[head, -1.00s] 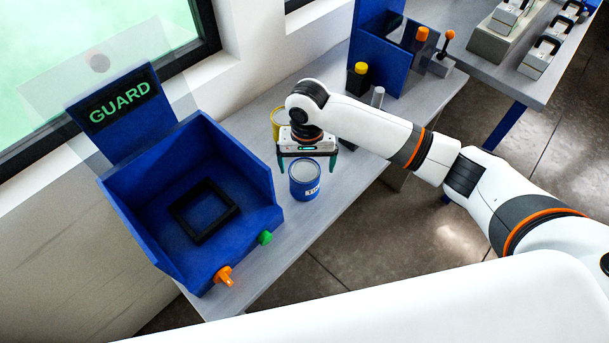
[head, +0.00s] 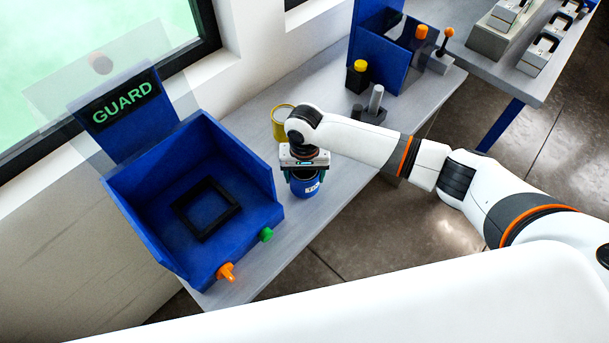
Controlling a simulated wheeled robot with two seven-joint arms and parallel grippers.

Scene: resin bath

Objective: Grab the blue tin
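The blue tin (head: 306,190) stands upright on the grey bench, to the right of the blue box marked GUARD. It has a pale label on its front. My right gripper (head: 305,175) points down over it from above, with one teal finger at each side of the tin. The gripper body hides the tin's top. The fingers are close to the tin's sides; I cannot tell whether they press on it. My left gripper is not in view.
A yellow tin (head: 279,124) stands just behind my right gripper. The blue GUARD box (head: 255,185) has a black square frame (head: 206,209) inside, with green (head: 266,234) and orange (head: 226,271) knobs in front. A yellow-capped bottle (head: 357,76) and a grey post (head: 376,100) stand farther back.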

